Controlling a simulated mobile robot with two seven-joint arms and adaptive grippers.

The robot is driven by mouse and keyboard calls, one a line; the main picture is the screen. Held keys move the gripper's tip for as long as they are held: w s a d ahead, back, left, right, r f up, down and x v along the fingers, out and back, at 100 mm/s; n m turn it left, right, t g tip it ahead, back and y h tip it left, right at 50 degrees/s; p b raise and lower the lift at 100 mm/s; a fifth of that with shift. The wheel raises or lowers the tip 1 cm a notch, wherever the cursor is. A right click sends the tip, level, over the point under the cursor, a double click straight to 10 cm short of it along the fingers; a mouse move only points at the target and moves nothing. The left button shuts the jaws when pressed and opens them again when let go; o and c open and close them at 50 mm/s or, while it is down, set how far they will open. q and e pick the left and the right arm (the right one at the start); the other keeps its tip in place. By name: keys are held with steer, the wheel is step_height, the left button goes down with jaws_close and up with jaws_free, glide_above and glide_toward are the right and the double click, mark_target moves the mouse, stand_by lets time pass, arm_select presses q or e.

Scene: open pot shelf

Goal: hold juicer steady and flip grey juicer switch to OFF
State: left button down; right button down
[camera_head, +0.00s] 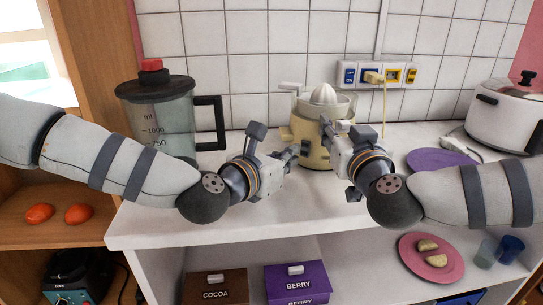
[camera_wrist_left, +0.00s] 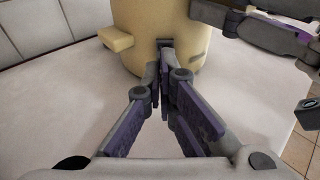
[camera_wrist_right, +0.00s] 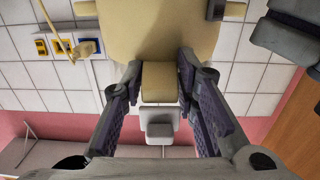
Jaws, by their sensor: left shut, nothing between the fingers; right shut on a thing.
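The cream juicer (camera_head: 309,157) stands upright on the white counter, with a pale reamer cone (camera_head: 324,95) on top. Its rounded body (camera_wrist_left: 170,18) also shows in the left wrist view. My left gripper (camera_head: 293,151) is shut and empty, its tips close to the juicer's lower front. In the left wrist view a dark grey piece (camera_wrist_left: 165,43), perhaps the switch, shows just beyond the tips; I cannot tell its setting or whether they touch. My right gripper (camera_head: 328,126) is shut on a cream block (camera_wrist_right: 158,82) that juts from the juicer, seen between its fingers in the right wrist view.
A blender jug (camera_head: 160,120) stands left on the counter, and a white cooker (camera_head: 508,118) stands right. A purple plate (camera_head: 440,161) lies beside the right arm. Wall sockets (camera_head: 380,74) with a yellow cord are behind. Boxes and a pink plate (camera_head: 432,258) sit below.

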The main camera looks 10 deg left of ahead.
steer(key=shift+f, duration=0.1)
arm_select(q)
steer(key=r+v, duration=0.2)
steer(key=v, duration=0.8)
steer(key=shift+r, duration=0.2)
steer(key=shift+s+a, duration=0.1)
arm_select(e)
steer(key=c, duration=1.2)
jaws_free()
